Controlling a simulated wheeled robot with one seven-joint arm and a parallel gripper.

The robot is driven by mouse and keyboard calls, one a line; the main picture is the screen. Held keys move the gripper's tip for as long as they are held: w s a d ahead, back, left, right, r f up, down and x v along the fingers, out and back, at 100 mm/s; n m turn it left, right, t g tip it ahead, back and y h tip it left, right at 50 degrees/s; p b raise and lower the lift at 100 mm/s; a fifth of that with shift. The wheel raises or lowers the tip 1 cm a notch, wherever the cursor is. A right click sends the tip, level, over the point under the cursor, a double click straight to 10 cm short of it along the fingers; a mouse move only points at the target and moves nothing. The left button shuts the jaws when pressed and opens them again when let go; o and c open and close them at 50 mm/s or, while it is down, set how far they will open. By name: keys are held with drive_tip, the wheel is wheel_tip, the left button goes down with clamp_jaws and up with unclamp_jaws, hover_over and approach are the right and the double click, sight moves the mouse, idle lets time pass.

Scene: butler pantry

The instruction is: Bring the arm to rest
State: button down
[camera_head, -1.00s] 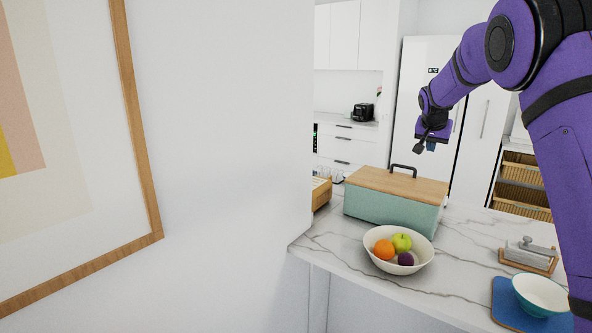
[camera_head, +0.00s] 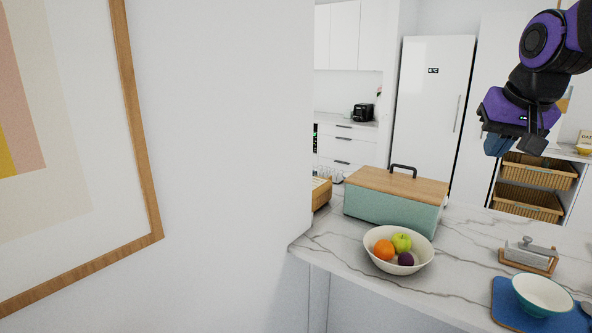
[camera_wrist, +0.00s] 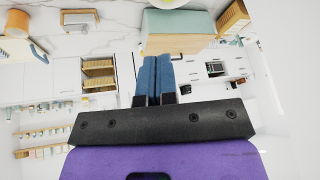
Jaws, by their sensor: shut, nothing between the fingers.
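My gripper (camera_head: 515,145) hangs in the air at the upper right of the head view, above the counter and in front of the white cabinets. Its purple body and dark fingers sit well clear of the things on the counter. In the wrist view its two blue fingertips (camera_wrist: 156,72) lie side by side, shut with nothing between them. The upper part of my arm runs out of the head view at the right.
On the marble counter (camera_head: 330,243) stand a green bread box (camera_head: 385,207) with wooden lid, a fruit bowl (camera_head: 380,262), a butter dish (camera_head: 527,256) and a teal bowl (camera_head: 541,296) on a blue mat (camera_head: 507,310). A wall with a framed picture (camera_head: 140,120) fills the left.

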drive_tip(key=s+a+f+n, duration=0.1)
drive_tip(key=s+a+f, duration=0.1)
drive_tip(key=s, duration=0.7)
drive_tip(key=s+a+f+n, duration=0.2)
drive_tip(key=s+f, duration=0.2)
drive_tip(key=s, duration=0.6)
drive_tip(key=shift+f, duration=0.15)
drive_tip(key=shift+d, duration=0.15)
